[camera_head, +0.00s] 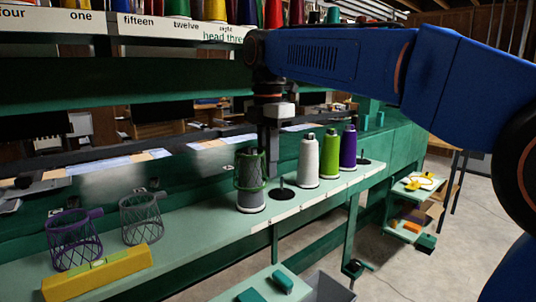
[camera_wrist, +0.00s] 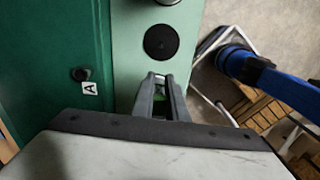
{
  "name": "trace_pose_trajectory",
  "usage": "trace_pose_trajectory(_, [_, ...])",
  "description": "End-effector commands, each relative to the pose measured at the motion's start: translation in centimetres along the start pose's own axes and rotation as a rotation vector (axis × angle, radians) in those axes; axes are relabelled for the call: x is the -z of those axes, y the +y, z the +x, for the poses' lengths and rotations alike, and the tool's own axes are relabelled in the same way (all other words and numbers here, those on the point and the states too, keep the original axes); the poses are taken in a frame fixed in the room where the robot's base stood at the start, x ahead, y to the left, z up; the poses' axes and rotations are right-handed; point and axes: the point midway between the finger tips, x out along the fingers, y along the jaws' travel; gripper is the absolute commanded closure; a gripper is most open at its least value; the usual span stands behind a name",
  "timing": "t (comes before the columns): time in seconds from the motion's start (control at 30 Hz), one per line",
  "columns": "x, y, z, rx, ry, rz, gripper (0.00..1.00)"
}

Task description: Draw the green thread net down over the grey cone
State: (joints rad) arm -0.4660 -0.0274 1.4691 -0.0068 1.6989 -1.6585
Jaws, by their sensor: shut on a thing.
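The green thread net (camera_head: 248,171) is an open mesh sleeve around the upper part of the grey cone (camera_head: 251,201) on the pale green shelf. The cone's lower part shows bare below the net. My gripper (camera_head: 269,168) points down at the right side of the net and is shut on it. In the wrist view, my gripper (camera_wrist: 160,88) has a bit of green between its fingers. That view does not show the cone clearly, and the exact grip point is hidden.
An empty black spindle base (camera_head: 283,193) is right of the cone, then a pale cone (camera_head: 308,162), a green cone (camera_head: 329,158) and a purple cone (camera_head: 348,150). A purple net (camera_head: 73,243), a grey net (camera_head: 141,219) and a yellow level (camera_head: 97,275) stand at left.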

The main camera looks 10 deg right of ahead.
Motion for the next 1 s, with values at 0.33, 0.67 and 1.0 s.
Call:
trace_pose_trajectory(0.33, [0.0,0.0,2.8,0.001,0.0,0.0,1.0])
trace_pose_trajectory(0.67, [0.0,0.0,4.5,-0.001,0.0,0.0,1.0])
trace_pose_trajectory(1.0, [0.0,0.0,4.7,-0.001,0.0,0.0,1.0])
